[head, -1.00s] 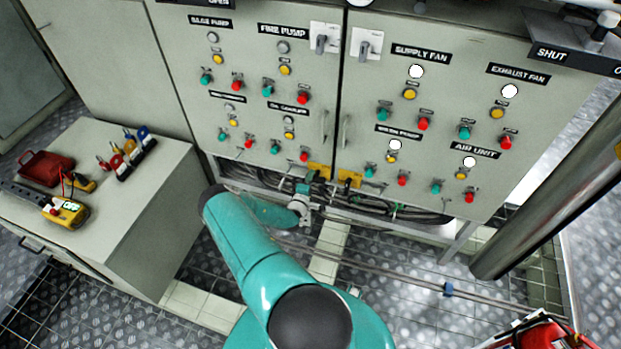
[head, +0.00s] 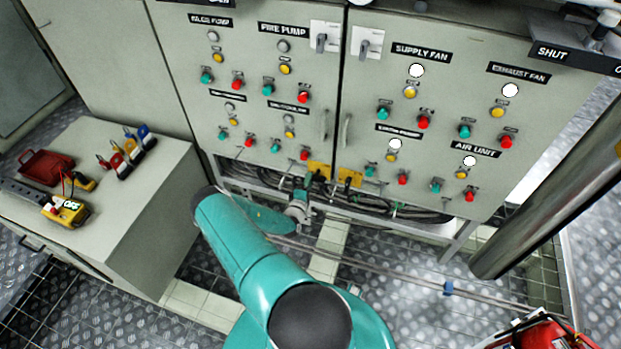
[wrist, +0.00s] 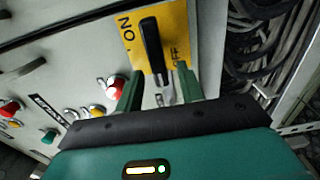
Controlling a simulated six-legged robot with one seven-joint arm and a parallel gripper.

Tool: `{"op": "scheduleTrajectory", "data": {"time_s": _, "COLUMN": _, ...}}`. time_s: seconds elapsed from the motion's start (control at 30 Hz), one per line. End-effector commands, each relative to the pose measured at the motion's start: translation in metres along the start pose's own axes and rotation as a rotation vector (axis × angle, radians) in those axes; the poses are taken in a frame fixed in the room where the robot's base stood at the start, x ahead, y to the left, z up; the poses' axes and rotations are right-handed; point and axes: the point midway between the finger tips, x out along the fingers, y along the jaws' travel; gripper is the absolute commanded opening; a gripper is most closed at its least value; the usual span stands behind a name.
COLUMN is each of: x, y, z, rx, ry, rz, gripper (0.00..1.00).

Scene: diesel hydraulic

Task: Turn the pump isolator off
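The isolator in the wrist view is a yellow plate (wrist: 179,22) marked ON at its left and OFF at its right, with a black lever handle (wrist: 151,42) across it between the words. My gripper (wrist: 159,70) is open, its two green fingers on either side of the handle's near end. I cannot tell whether either finger touches it. In the head view, my gripper (head: 306,184) is at the cabinet's lower edge by the left of two yellow plates (head: 319,168). The handle is too small to make out there.
A second yellow plate (head: 350,178) is just to the right. Cables (head: 415,213) run below the cabinet. Red and green buttons cover the panel; a red button (wrist: 116,84) is close to my left finger. A bench (head: 150,190) with tools stands at the left.

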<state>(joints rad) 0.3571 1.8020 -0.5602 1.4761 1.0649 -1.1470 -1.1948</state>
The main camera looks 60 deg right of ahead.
Motion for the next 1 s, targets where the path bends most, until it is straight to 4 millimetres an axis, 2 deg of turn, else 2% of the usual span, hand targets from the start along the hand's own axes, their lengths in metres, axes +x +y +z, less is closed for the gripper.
{"op": "scheduleTrajectory", "data": {"time_s": 0.3, "x": -0.071, "y": 0.000, "z": -0.001, "rx": -0.002, "ry": 0.001, "rz": -0.001, "gripper": 0.38}}
{"op": "scheduleTrajectory", "data": {"time_s": 0.5, "x": -0.101, "y": 0.000, "z": 0.000, "rx": -0.001, "ry": 0.000, "rz": 0.000, "gripper": 0.38}}
{"op": "scheduleTrajectory", "data": {"time_s": 1.0, "x": -0.111, "y": 0.000, "z": 0.000, "rx": -0.001, "ry": -0.001, "rz": -0.001, "gripper": 0.38}}
